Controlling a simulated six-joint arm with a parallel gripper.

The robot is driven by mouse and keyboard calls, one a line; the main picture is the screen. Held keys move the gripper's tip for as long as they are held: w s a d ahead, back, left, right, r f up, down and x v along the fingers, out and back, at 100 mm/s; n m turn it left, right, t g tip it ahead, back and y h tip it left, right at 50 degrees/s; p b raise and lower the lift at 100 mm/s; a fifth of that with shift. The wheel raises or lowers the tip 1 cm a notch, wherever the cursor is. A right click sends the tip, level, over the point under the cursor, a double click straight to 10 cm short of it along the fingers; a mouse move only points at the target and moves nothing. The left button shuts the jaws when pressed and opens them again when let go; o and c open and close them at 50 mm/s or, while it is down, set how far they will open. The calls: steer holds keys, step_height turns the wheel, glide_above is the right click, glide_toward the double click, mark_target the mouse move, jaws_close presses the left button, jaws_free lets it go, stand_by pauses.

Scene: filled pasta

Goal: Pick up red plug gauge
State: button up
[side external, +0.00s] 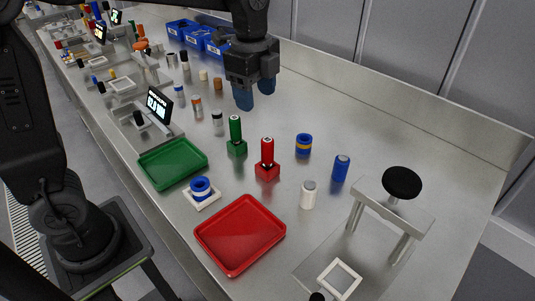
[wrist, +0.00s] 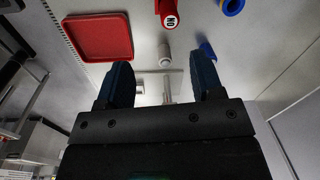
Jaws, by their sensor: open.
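The red plug gauge (side external: 267,152) stands upright in a red square base (side external: 267,171) near the middle of the bench in the side view. In the wrist view its red end (wrist: 168,18), marked "NO", shows at the top edge. My gripper (side external: 254,93) hangs above the bench, behind the gauge and higher than it. Its two blue fingers are apart with nothing between them, as the wrist view (wrist: 161,78) also shows. My gripper does not touch the gauge.
A green gauge (side external: 235,128) stands close left of the red one. A blue-and-yellow ring (side external: 303,144), a blue cylinder (side external: 341,168) and a white cylinder (side external: 308,195) stand to the right. A red tray (side external: 238,237) and green tray (side external: 172,164) lie in front.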

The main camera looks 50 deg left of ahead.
mark_target(267, 139)
steer(key=f, duration=0.5)
steer(key=w+f+m, duration=0.1)
steer(key=f, duration=0.4)
steer(key=w+d+f+m, duration=0.1)
steer(key=f, duration=0.4)
steer(key=shift+w+g, duration=0.15)
steer(key=shift+g, duration=0.15)
steer(key=c, duration=1.1)
step_height(267, 139, up, 10)
